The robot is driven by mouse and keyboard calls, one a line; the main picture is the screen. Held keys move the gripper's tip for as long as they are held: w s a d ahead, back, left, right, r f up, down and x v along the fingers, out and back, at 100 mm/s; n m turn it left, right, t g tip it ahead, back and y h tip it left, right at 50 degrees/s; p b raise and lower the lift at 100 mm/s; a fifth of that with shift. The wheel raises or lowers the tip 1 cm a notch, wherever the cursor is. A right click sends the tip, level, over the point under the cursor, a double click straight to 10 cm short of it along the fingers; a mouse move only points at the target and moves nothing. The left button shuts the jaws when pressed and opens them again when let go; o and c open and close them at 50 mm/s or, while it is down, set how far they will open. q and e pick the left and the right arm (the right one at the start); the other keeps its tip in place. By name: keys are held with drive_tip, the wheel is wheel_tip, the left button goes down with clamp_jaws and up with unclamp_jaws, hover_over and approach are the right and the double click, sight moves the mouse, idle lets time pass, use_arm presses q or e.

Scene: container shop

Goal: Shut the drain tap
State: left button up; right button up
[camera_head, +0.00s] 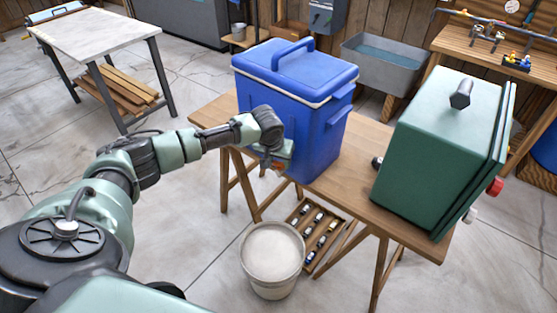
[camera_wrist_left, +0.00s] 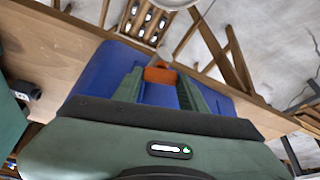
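The blue cooler box (camera_head: 318,140) stands on the wooden trestle table, and its blue side also shows in the left wrist view (camera_wrist_left: 97,78). The orange tap handle (camera_head: 277,165) is low on the side of the cooler facing my left arm. My left gripper (camera_head: 272,166) is at this handle. In the left wrist view, the two green fingers (camera_wrist_left: 161,82) stand apart with the orange handle (camera_wrist_left: 160,75) between their tips. The handle nearly fills the gap, and I cannot tell whether both fingers press on it. A grey piece shows just beyond the handle. My right gripper is out of view.
A green metal box (camera_head: 438,145) stands on the right of the trestle table (camera_head: 345,198). A pale bucket (camera_head: 271,262) stands on the floor below the tap. A wooden crate of small items (camera_head: 318,230) is beside it. Open floor lies to the left.

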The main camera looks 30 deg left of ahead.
use_arm(q)
drive_tip(key=shift+r+m+h+p, duration=0.15)
drive_tip(key=shift+m+h+p, duration=0.15)
drive_tip(key=shift+m+p, duration=0.3)
drive_tip(key=shift+a+m, duration=0.1)
drive_tip(key=shift+m, duration=0.4)
drive_tip(key=shift+m+h+p, duration=0.35)
drive_tip(key=shift+m+h, duration=0.25)
drive_tip(key=shift+m, duration=0.6)
drive_tip(key=o, duration=1.1)
drive_tip(key=b+v, duration=0.1)
drive_tip(key=v, duration=0.6)
drive_tip(key=shift+s+r, duration=0.25)
